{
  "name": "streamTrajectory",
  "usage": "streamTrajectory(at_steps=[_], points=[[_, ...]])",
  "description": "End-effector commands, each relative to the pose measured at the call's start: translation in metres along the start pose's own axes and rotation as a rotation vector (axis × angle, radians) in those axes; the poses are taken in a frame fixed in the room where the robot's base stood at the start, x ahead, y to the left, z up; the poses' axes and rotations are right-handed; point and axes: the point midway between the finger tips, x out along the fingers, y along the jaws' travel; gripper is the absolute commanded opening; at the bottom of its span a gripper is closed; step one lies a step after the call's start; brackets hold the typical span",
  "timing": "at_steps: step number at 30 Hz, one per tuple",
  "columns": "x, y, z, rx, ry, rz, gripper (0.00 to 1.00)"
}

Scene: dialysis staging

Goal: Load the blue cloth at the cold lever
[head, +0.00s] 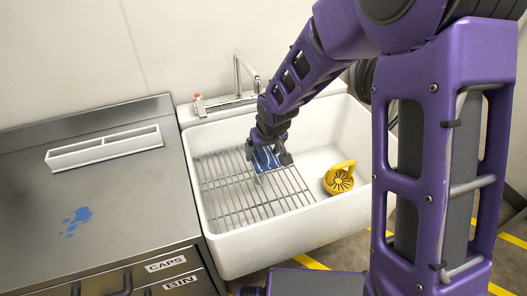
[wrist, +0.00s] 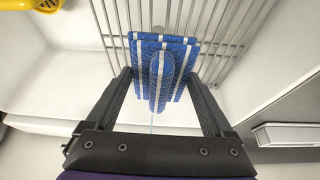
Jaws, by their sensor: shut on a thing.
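The blue cloth (head: 264,158) is folded, with pale stripes. My gripper (head: 269,161) is shut on it over the right part of the sink rack. In the wrist view the cloth (wrist: 160,55) sits between the two fingers of my gripper (wrist: 160,80), with the rack bars behind it. I cannot tell whether it touches the rack. At the sink's back edge stand a bent metal tap (head: 238,75) and, to its left, a handle with a red-orange top (head: 197,98). No cold lever can be made out clearly; my arm covers part of the back edge.
The wire rack (head: 225,195) covers the left part of the white sink (head: 262,238). A yellow round slotted item (head: 339,178) sits at the right in the basin.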

Motion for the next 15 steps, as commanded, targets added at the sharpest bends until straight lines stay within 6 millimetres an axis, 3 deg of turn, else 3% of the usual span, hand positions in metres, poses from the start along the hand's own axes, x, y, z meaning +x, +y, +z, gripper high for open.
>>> streamTrajectory(at_steps=[15], points=[[-0.011, -0.028, 0.030, -0.002, 0.000, 0.000, 0.42]])
